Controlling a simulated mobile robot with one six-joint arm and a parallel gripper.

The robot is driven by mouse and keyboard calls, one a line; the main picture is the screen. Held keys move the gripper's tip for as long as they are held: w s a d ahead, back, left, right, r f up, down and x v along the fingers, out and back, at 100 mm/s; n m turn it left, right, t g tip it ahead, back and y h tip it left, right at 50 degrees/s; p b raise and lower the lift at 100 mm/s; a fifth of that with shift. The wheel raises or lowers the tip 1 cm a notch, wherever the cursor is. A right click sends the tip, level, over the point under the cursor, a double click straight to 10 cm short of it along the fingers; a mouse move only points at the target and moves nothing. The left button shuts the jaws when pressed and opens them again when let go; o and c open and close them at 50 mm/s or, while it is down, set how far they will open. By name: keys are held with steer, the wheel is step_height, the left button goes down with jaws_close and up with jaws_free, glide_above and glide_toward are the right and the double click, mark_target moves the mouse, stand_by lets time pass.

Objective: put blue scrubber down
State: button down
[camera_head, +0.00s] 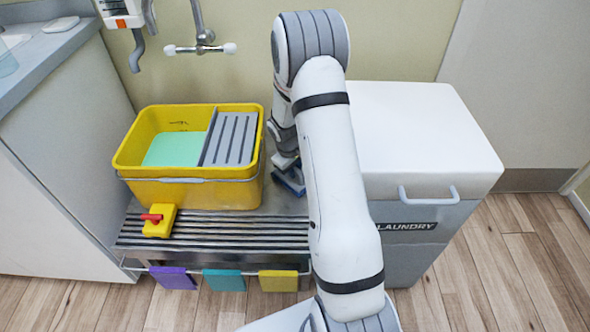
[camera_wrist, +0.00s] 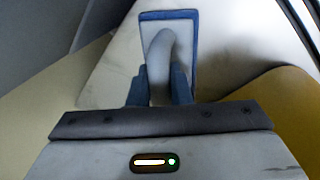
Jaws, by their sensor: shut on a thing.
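The blue scrubber (camera_head: 290,182) shows in the head view at the right of the metal rack (camera_head: 275,203), beside the yellow bucket, partly hidden by my arm. In the wrist view the scrubber (camera_wrist: 186,60) has a blue rim, a pale back and a curved grey handle. My gripper (camera_wrist: 159,80) is shut on that handle, one finger on each side. It also shows low beside the bucket in the head view (camera_head: 286,162). The scrubber is at or close above the rack surface; I cannot tell whether it touches.
The yellow bucket (camera_head: 190,193) with green water and a grey wringer stands left of my gripper. A yellow scrubber with a red handle (camera_head: 159,221) lies on the rack's front left. A white laundry bin (camera_head: 425,130) stands close on the right. Coloured cloths (camera_head: 224,280) hang along the front rail.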

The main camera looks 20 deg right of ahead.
mark_target(290, 183)
steer(key=c, duration=1.3)
jaws_free()
steer(key=shift+c, duration=0.2)
step_height(290, 183, up, 12)
steer(key=s+a+p, duration=0.1)
steer(key=a+p, duration=0.1)
steer(key=p, duration=0.2)
steer(key=s+a+r+m, duration=0.2)
steer(key=s+a+r, duration=0.3)
steer(key=s+r, duration=0.55)
steer(key=s+a+r+m+y, duration=0.1)
steer(key=s+a+r, duration=0.1)
steer(key=s, duration=0.5)
steer(key=s+a+r+m+y, duration=0.1)
steer(key=s+a+r, duration=0.1)
steer(key=s, duration=0.5)
steer(key=shift+s+a+r, duration=0.35)
steer(key=shift+s+r, duration=0.05)
steer(key=shift+r, duration=0.45)
